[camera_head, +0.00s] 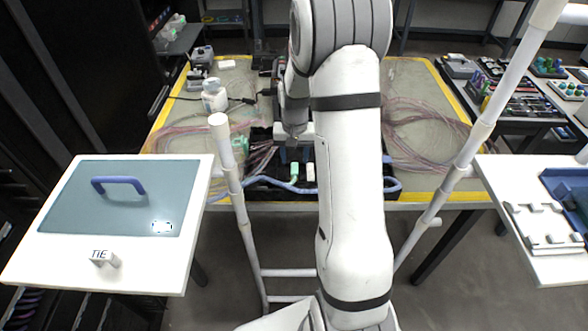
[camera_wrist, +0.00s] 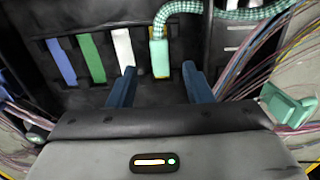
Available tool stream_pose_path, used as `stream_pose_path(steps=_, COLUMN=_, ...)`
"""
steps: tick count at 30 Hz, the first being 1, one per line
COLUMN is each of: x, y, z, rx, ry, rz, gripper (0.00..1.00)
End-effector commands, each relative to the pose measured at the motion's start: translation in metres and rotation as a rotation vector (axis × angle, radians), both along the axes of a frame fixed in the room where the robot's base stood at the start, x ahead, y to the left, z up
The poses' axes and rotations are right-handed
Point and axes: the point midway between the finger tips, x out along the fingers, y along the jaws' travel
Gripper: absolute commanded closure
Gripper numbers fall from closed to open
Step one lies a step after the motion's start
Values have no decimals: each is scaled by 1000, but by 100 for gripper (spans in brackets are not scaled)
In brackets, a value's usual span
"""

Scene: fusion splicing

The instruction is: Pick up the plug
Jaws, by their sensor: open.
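A mint-green plug (camera_wrist: 160,55) with a green-and-white braided cable stands in a dark holder (camera_wrist: 82,95) in the wrist view. My gripper (camera_wrist: 159,68) is open, its two blue fingers apart and empty. The plug shows between and just beyond the fingertips, with space on both sides; I cannot tell how far away it is. In the head view my gripper (camera_head: 293,152) hangs over the front of the workbench, partly hidden by my arm. A small green piece (camera_head: 294,172) shows just below it; I cannot tell if it is the plug.
White (camera_wrist: 122,55), green (camera_wrist: 91,58) and blue (camera_wrist: 61,62) pieces stand left of the plug. Loose pink fibres (camera_wrist: 262,50) and a teal clip (camera_wrist: 287,104) lie right. A white bottle (camera_head: 214,97) stands on the bench. Side tables (camera_head: 120,275) flank my arm.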

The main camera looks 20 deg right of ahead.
Motion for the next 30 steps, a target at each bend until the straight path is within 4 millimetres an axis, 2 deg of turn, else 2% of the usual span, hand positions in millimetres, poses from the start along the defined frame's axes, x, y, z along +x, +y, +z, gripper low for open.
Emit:
stream_pose_path(steps=3, x=-1, y=0, z=-20, rx=1, ry=4, rz=1, gripper=55)
stream_pose_path(steps=7, x=0, y=0, z=-35, rx=1, ry=2, rz=1, gripper=55)
stream_pose_path(steps=16, x=0, y=1, z=-39, rx=0, ry=0, rz=2, gripper=55)
stream_pose_path(steps=30, x=0, y=1, z=-39, rx=0, ry=0, rz=3, gripper=94)
